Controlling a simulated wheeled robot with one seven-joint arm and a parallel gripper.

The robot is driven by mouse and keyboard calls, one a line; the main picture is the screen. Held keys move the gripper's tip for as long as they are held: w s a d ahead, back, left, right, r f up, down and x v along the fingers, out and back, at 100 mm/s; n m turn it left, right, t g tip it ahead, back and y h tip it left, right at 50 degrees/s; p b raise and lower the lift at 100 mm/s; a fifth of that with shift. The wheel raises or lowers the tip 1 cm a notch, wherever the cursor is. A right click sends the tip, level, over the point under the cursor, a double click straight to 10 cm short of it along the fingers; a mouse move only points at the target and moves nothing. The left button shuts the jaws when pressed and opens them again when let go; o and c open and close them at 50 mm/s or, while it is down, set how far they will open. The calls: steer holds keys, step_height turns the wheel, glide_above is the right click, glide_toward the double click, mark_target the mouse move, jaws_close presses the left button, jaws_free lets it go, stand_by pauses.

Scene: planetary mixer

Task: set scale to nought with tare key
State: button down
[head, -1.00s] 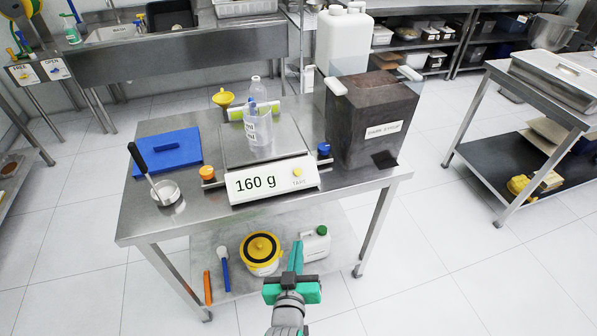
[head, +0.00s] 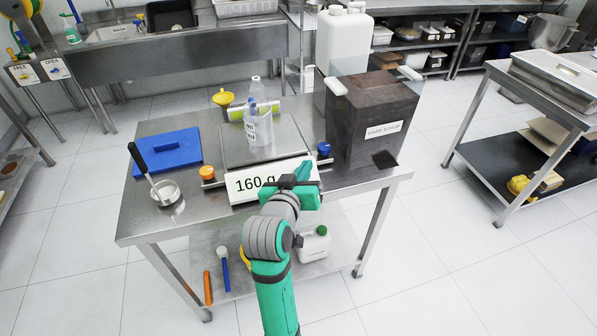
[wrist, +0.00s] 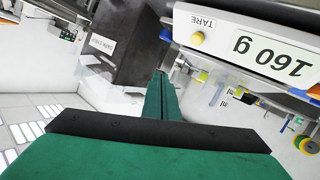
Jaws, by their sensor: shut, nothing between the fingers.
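The scale (head: 240,197) stands on the steel table with a clear jug (head: 258,130) on its pan (head: 287,143). My gripper (head: 301,170) is shut and empty, in front of the scale's right front. In the wrist view its fingertips (wrist: 160,76) are below and left of the key and look apart from it.
A blue board (head: 167,152) and a small pan (head: 166,192) lie at the table's left. A large dark box (head: 370,110) stands right of the scale. An orange knob (head: 207,172) and a blue knob (head: 324,148) flank the scale. The floor right of the table is clear.

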steer(key=shift+f, duration=0.1)
steer(key=w+a+f, duration=0.1)
steer(key=w+f, duration=0.4)
steer(key=f, duration=0.1)
steer(key=shift+a+f, duration=0.35)
steer(key=shift+f, duration=0.05)
steer(key=shift+w+a+f, duration=0.2)
steer(key=shift+w+f, duration=0.4)
steer(key=shift+f, duration=0.1)
stand_by(3.3)
steer(key=shift+s+r, duration=0.1)
steer(key=shift+s+d+r, duration=0.2)
steer(key=shift+s+r, duration=0.25)
steer(key=shift+r, duration=0.1)
steer(key=shift+r, duration=0.1)
steer(key=shift+s+d+r, duration=0.25)
steer(key=shift+s+r, duration=0.5)
steer(key=shift+r, duration=0.2)
steer(key=shift+s+d+r, duration=0.2)
steer(key=shift+s+r, duration=0.5)
steer(key=shift+r, duration=0.25)
